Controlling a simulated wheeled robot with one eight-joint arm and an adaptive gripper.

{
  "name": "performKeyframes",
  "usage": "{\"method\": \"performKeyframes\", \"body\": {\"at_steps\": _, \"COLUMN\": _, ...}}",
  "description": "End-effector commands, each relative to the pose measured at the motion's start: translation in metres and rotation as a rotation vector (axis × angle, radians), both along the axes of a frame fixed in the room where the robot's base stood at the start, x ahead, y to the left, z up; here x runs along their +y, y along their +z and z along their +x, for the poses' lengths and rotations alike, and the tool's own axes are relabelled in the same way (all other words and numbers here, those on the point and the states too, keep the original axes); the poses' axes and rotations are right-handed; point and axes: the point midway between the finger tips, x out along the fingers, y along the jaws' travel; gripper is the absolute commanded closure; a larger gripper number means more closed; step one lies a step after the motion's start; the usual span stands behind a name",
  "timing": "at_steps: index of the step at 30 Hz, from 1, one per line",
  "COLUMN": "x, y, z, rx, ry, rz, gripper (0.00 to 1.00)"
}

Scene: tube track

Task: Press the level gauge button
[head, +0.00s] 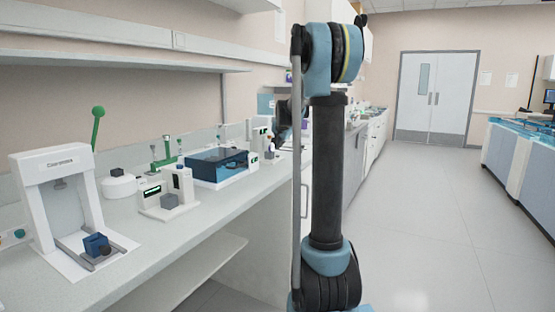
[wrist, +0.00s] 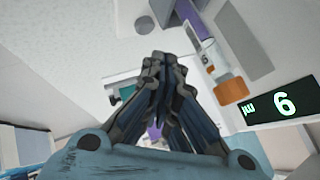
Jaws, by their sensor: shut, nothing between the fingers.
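A white device with a dark display (wrist: 283,105) reading a green-white 6 fills the right of the wrist view. I take it for the level gauge. In the head view, a white device with a small green display (head: 262,131) stands at the far end of the bench beside my gripper (head: 284,122), whose fingertips are mostly behind my arm. In the wrist view my gripper (wrist: 160,68) is shut and empty, pointing at the pale surface left of the display. I cannot tell which part is the button.
A vial with an orange cap (wrist: 231,88) stands next to the display, close to the right of my fingers. A blue-lidded box (head: 218,165) and a white device with a grey block (head: 168,200) are on the bench nearer. The floor (head: 440,210) at right is clear.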

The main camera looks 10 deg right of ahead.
Motion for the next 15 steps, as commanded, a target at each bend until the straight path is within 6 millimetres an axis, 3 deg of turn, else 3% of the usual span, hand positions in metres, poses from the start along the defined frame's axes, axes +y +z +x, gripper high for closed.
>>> {"method": "performKeyframes", "body": {"at_steps": 15, "x": 0.0, "y": 0.035, "z": 0.0, "rx": 0.0, "ry": 0.0, "rz": 0.0, "gripper": 1.0}}
